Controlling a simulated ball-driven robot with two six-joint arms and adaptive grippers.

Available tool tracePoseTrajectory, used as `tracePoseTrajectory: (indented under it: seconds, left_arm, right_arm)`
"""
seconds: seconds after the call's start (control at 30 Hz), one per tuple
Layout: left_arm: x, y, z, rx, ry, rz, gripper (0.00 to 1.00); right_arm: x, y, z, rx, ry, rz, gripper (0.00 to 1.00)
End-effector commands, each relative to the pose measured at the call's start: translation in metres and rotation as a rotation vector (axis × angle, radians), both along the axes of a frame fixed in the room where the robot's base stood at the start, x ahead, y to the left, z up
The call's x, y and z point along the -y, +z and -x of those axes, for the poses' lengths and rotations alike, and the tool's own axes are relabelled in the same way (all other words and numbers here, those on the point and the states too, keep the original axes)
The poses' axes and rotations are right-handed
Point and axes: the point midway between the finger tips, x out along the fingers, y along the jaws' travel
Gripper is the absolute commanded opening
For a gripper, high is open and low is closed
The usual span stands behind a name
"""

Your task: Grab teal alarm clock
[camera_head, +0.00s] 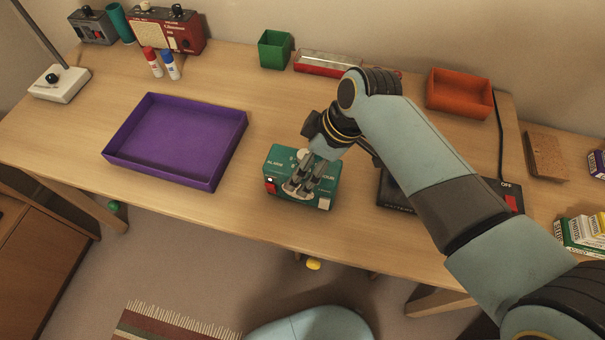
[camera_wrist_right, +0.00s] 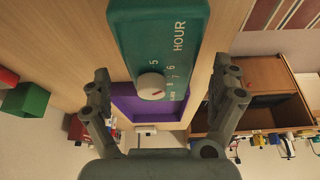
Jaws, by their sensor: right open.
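The teal alarm clock (camera_head: 327,187) stands on the wooden desk, near its front edge, to the right of the purple tray. My right gripper (camera_head: 300,184) reaches down over the clock and covers part of its face in the head view. In the right wrist view the clock (camera_wrist_right: 157,38) fills the upper middle, with a white knob and the word HOUR showing. My right gripper (camera_wrist_right: 168,92) is open there, with one finger toward each side of the clock's near end. I cannot tell whether the fingers touch it. My left gripper is in neither view.
The purple tray (camera_head: 112,155) lies left of the clock. A black device (camera_head: 397,199) with a red switch lies close on the right, partly behind my arm. A green cup (camera_head: 274,50), an orange box (camera_head: 461,103) and glue sticks (camera_head: 170,66) stand farther back. The desk's front edge is close.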

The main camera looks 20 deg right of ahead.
Motion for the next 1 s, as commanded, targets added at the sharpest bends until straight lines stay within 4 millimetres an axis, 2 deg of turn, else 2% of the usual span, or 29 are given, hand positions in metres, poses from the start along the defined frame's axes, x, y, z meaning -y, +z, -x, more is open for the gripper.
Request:
tracePoseTrajectory:
  seconds: [0.03,0.13,0.43,0.63,1.0]
  left_arm:
    - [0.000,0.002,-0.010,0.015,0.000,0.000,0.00]
    - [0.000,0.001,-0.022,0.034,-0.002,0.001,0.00]
    - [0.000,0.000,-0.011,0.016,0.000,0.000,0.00]
    - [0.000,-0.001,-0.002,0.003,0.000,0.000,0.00]
    - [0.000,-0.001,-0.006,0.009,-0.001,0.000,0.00]
  right_arm:
    - [-0.002,-0.007,0.001,-0.003,0.001,-0.001,0.94]
    - [-0.006,-0.019,-0.004,0.000,0.001,0.000,0.94]
    - [-0.008,-0.025,-0.005,0.001,0.001,0.001,0.94]
    - [-0.008,-0.025,-0.005,0.001,0.001,0.001,0.68]
    - [-0.008,-0.025,-0.005,0.001,0.001,0.001,0.20]
